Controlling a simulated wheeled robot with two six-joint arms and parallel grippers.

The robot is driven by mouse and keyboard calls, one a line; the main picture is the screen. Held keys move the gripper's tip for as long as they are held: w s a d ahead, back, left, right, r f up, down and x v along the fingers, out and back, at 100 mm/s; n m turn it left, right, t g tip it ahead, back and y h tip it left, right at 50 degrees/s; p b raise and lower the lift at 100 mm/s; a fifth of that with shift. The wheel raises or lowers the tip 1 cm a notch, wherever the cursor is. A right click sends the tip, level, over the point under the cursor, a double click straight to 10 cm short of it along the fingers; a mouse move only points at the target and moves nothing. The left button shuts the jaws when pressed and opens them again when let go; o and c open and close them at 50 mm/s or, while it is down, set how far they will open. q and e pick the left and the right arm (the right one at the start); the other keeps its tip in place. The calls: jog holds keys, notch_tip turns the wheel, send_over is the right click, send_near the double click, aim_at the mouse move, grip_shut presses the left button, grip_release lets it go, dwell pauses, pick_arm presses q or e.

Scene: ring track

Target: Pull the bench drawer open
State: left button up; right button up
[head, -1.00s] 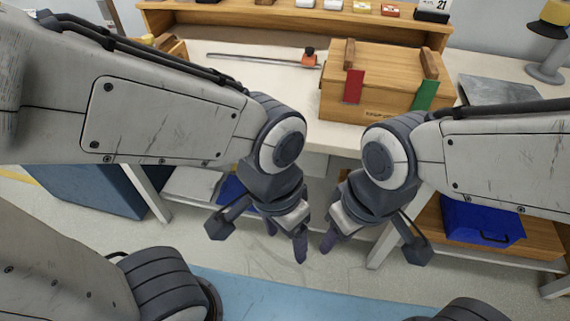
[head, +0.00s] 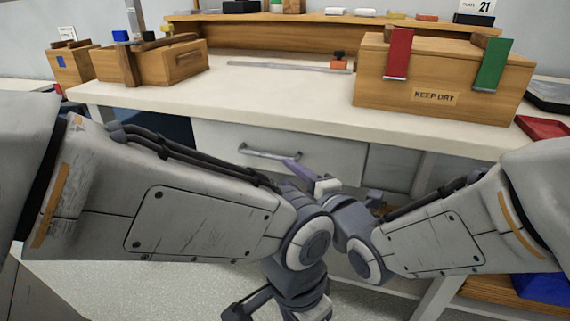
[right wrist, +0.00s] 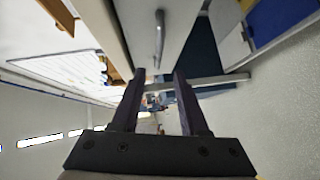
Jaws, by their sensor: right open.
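The bench drawer (head: 225,144) has a pale front under the white bench top and looks shut. Its grey bar handle (head: 268,153) is in clear view. My right gripper (head: 302,173) points toward the drawer front, just right of and slightly below the handle in the head view. In the right wrist view its two dark fingers (right wrist: 160,76) are apart with nothing between them; the handle (right wrist: 159,38) shows beyond the fingertips. My left gripper (head: 285,302) hangs low at the bottom centre, away from the drawer; its fingers are largely hidden.
The bench top (head: 290,98) carries a wooden KEEP DRY box (head: 440,85) at right and an open wooden box (head: 165,62) at left. A red tray (head: 543,127) lies at the right end. Floor (head: 130,285) is clear at lower left.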

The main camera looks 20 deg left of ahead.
aim_at(269, 157)
jog(key=b+x, duration=0.2)
jog(key=x, duration=0.8)
jog(key=shift+w+r, duration=0.1)
grip_shut()
dwell(1.2)
